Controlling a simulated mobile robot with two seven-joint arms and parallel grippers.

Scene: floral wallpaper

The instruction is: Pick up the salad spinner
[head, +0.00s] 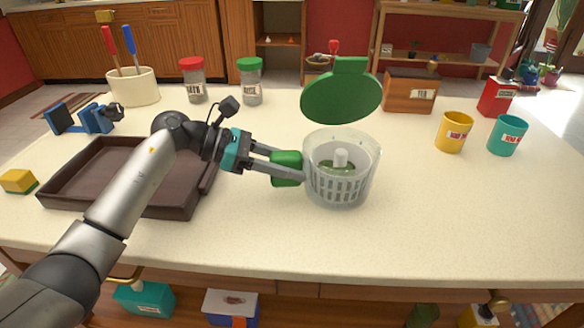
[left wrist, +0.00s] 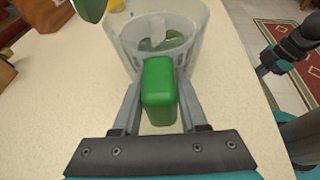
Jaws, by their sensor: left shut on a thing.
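The salad spinner (head: 360,190) stands on the counter in the middle of the head view. It has a clear bowl, a slotted basket inside and a green lid (head: 340,98) tilted up at the back. Something green lies in the basket. A green handle (head: 286,168) sticks out from its left side. My left gripper (head: 288,169) is shut on this handle; in the left wrist view its fingers flank the green handle (left wrist: 160,85) with the bowl (left wrist: 195,40) just beyond. The bowl appears to rest on the counter.
A brown tray (head: 75,187) lies under my left arm. A yellow cup (head: 455,132) and a teal cup (head: 507,135) stand at the right. Shakers (head: 193,82), a utensil crock (head: 133,88) and a wooden box (head: 409,92) stand behind. The counter's front right is clear.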

